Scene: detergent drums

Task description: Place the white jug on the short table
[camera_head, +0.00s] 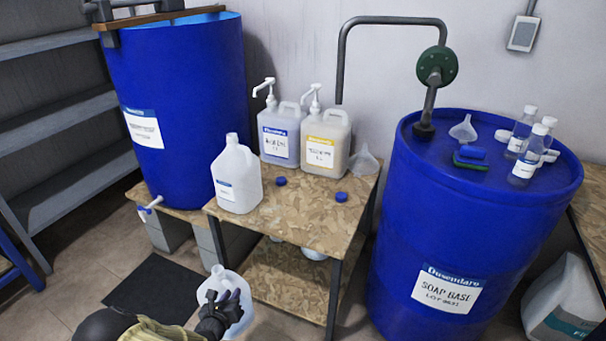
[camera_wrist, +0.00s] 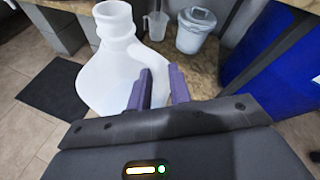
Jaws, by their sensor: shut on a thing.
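A white jug (camera_head: 232,288) with an open neck is in my gripper (camera_head: 213,318), low in front of the short table (camera_head: 297,222). In the wrist view the jug (camera_wrist: 108,72) is upright, and my gripper (camera_wrist: 160,88) has its purple fingers at the jug's right side, shut on it; the exact grip point is partly hidden. The short table has a wood-chip top and a lower shelf. A second white jug (camera_head: 238,180), with a label, stands on its top at the left. The held jug is below the tabletop and clear of it.
Two pump bottles (camera_head: 279,137) (camera_head: 323,145), a funnel (camera_head: 364,161) and blue caps (camera_head: 341,197) are on the tabletop; its front right is clear. Blue drums (camera_head: 178,100) (camera_head: 455,225) flank it. A lidded bucket (camera_wrist: 195,32) and clear cup (camera_wrist: 157,25) stand on the lower shelf.

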